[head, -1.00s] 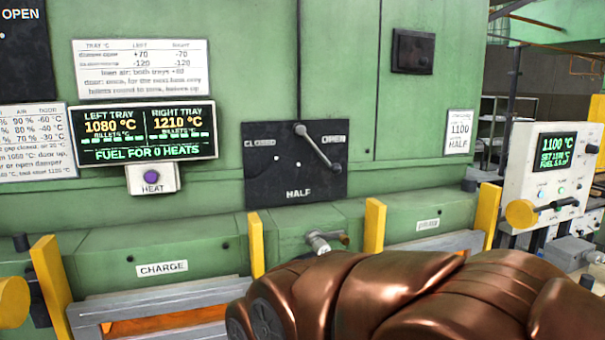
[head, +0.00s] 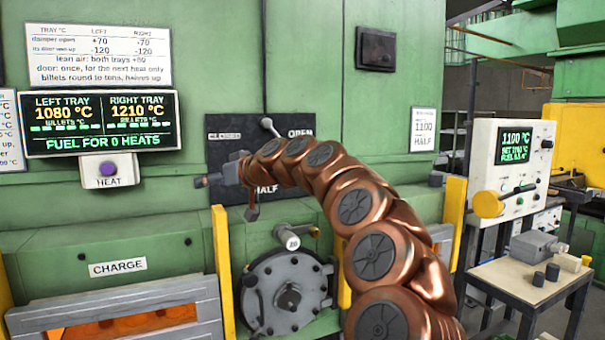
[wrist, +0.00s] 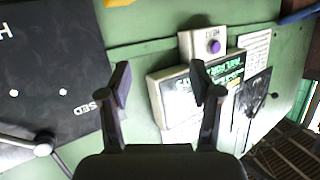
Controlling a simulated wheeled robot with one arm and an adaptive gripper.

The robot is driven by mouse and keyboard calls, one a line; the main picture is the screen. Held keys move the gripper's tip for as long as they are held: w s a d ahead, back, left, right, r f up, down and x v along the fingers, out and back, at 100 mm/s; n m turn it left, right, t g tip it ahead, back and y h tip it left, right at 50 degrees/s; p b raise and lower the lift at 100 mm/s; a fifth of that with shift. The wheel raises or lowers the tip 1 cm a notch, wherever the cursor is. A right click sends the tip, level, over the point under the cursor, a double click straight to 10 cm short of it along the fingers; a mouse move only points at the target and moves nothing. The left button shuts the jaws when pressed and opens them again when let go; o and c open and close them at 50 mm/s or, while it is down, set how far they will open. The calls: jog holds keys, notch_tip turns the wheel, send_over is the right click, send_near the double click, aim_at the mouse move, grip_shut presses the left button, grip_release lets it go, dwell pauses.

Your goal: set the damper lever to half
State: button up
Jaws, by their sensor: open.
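The damper plate (head: 222,152) is black, on the green furnace wall, marked CLOSED, OPEN and HALF. The damper lever's round grey end (head: 268,126) shows at the plate's top; my arm hides the rest in the head view. In the wrist view the grey lever rod (wrist: 17,143) runs off the left edge from its round end, with two pale dots on the plate. My gripper (head: 226,197) is open and empty in front of the plate's left part. In the wrist view its fingers (wrist: 160,85) are apart, with the lever to their left, not between them.
The tray display (head: 101,122) and HEAT button box (head: 108,171) are left of the plate. A round grey hatch (head: 288,292) and yellow posts (head: 222,262) are below. A white control panel (head: 512,178) and small table (head: 533,283) stand at right.

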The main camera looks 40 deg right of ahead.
jog(key=s+d+m+t+h+b, duration=0.15)
jog(key=d+h, duration=0.25)
jog(key=d, duration=1.1)
jog(key=s+d+m+t+h+b, duration=0.1)
jog(key=s+d+m+t+h, duration=0.3)
jog(key=d, duration=1.1)
jog(key=shift+w+d+r+n+g+h+p, duration=0.15)
jog(key=shift+w+d+g+p, duration=0.4)
jog(key=shift+w, duration=0.9)
jog(key=shift+w+d+f+n+g+h+p, duration=0.15)
jog(key=shift+w+g+p, duration=0.15)
jog(key=shift+w+p, duration=0.8)
jog(key=shift+w+d+r+n+g+h+p, duration=0.15)
jog(key=shift+w+d+g+p, duration=0.2)
jog(key=shift+w, duration=1.4)
jog(key=shift+c, duration=0.4)
grip_shut()
